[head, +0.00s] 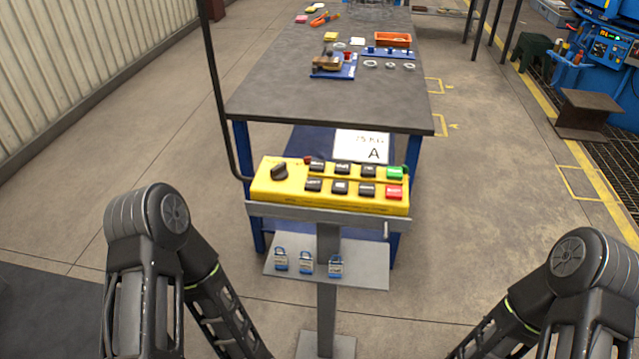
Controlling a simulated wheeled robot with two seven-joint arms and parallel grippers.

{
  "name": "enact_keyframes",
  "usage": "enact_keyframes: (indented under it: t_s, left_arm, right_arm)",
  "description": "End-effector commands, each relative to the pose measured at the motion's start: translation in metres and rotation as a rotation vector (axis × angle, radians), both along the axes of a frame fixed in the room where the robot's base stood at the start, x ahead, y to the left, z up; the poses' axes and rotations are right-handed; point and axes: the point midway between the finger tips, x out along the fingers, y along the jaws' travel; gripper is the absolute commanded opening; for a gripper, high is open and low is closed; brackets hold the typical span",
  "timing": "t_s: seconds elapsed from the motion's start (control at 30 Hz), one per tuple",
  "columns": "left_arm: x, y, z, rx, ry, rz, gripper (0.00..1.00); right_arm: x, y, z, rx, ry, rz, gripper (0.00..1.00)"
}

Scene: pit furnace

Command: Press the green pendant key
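The yellow pendant box (330,199) rests on a grey stand in the middle of the head view. The green key (395,173) is at the right end of its upper row, above a red key (394,192). Several black keys (342,169) fill the rest of the two rows, and a black rotary knob (280,171) sits at the left end. My two arms show at the lower left and lower right, but both grippers are below the picture edge. Nothing of mine covers the green key.
A lower shelf (360,268) on the stand holds blue padlocks (307,264). Behind the pendant stands a workbench (284,92) with a wood-toned tool, rings and an orange tray (393,40). A blue machine (606,50) stands at the far right. The space between my arms and the pendant is clear.

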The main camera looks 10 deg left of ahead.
Motion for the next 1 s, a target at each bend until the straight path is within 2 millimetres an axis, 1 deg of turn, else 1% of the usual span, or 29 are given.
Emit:
enact_keyframes:
  t_s: [0.03, 0.3, 1.0]
  left_arm:
    - [0.0, 0.0, 0.0, 0.0, 0.0, 0.0, 0.36]
    - [0.0, 0.0, 0.0, 0.0, 0.0, 0.0, 0.36]
    - [0.0, 0.0, 0.0, 0.0, 0.0, 0.0, 0.36]
  right_arm:
    - [0.0001, 0.0, 0.0, 0.0, 0.0, 0.0, 0.21]
    - [0.0001, 0.0, 0.0, 0.0, 0.0, 0.0, 0.0]
    - [0.0001, 0.0, 0.0, 0.0, 0.0, 0.0, 0.0]
